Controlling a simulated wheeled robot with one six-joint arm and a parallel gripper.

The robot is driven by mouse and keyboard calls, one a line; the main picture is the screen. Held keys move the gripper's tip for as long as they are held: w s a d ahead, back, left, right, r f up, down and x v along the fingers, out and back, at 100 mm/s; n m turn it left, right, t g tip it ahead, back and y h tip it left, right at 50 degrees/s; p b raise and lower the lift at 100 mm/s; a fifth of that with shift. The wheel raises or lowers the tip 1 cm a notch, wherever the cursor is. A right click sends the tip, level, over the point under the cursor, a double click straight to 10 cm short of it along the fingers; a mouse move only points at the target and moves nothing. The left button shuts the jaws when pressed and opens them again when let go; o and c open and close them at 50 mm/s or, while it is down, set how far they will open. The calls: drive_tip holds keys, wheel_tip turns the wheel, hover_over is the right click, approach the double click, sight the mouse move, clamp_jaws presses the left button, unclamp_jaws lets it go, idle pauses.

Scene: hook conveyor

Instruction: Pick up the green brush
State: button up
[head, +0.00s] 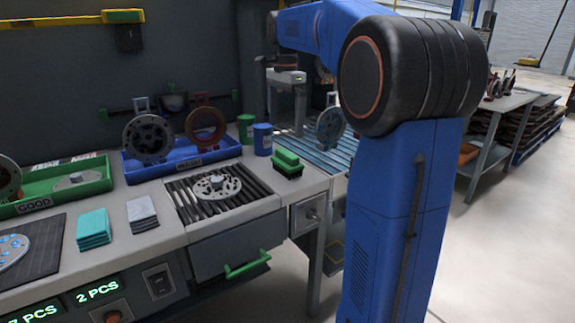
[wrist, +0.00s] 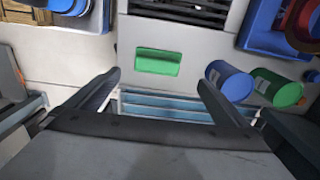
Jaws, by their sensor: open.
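The green brush (head: 287,163) has a green top and dark bristles. It sits on the right end of the workbench in the head view, beside the slatted grate. In the wrist view the brush (wrist: 158,62) shows from above as a green block, ahead of and between my fingers. My gripper (wrist: 158,82) is open and empty, with a gap between its fingertips and the brush that I cannot measure. In the head view my arm is raised at the right; my gripper is hard to make out there, partly hidden behind the arm.
A blue can (head: 263,139) and a green can (head: 245,128) stand just behind the brush. A metal disc (head: 217,187) lies on the grate to its left. A blue bin (head: 180,158) holds round parts. A blue-slatted conveyor (head: 320,146) runs behind the brush.

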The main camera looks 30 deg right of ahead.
sight(287, 153)
wheel_tip(287, 153, down, 6)
drive_tip(key=shift+r, duration=0.1)
drive_tip(key=shift+s+d+f, duration=0.1)
drive_tip(key=shift+s+f, duration=0.05)
drive_tip(key=shift+f, duration=1.25)
drive_tip(key=shift+s+d+f, duration=0.1)
drive_tip(key=shift+f, duration=1.3)
drive_tip(key=shift+c, duration=0.6)
drive_tip(key=c, duration=0.9)
